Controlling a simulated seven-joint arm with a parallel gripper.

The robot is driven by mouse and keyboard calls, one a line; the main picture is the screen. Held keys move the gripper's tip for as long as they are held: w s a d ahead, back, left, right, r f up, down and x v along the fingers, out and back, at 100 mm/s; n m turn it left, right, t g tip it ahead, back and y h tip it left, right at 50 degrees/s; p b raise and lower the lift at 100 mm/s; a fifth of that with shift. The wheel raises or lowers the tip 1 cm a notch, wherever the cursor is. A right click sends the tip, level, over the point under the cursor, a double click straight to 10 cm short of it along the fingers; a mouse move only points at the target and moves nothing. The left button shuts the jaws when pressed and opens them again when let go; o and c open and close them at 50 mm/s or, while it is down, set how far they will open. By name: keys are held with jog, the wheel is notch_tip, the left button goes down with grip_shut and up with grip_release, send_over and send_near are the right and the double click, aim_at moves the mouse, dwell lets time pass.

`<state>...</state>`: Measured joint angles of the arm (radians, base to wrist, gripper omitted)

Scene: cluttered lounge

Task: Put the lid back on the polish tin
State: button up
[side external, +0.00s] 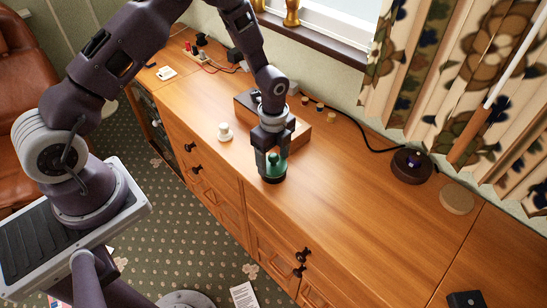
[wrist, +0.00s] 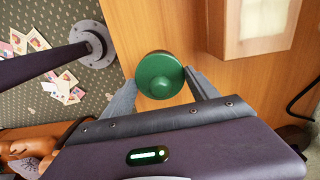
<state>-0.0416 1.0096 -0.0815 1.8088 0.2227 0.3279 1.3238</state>
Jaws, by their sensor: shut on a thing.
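My gripper (side external: 272,168) points down over the sideboard top, near its front edge. It is shut on a round green lid with a raised knob (wrist: 160,75), with one finger on either side of it in the wrist view. The green also shows between the fingers in the side view. A low, dark round form, which looks like the polish tin (side external: 272,179), is directly under the lid. I cannot tell whether the lid touches it or is seated. In the wrist view the lid hides whatever is beneath it.
A wooden box (side external: 299,131) stands just behind my gripper. A small white knobbed item (side external: 225,132) stands to the left. A dark round base (side external: 411,167) with a cable and a tan disc (side external: 457,199) lie to the right. The wood between is clear.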

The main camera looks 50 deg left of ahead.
jog(key=shift+f, duration=0.15)
dwell(0.4)
jog(key=o, duration=1.6)
jog(key=shift+c, duration=0.2)
jog(key=shift+r, duration=3.55)
grip_shut()
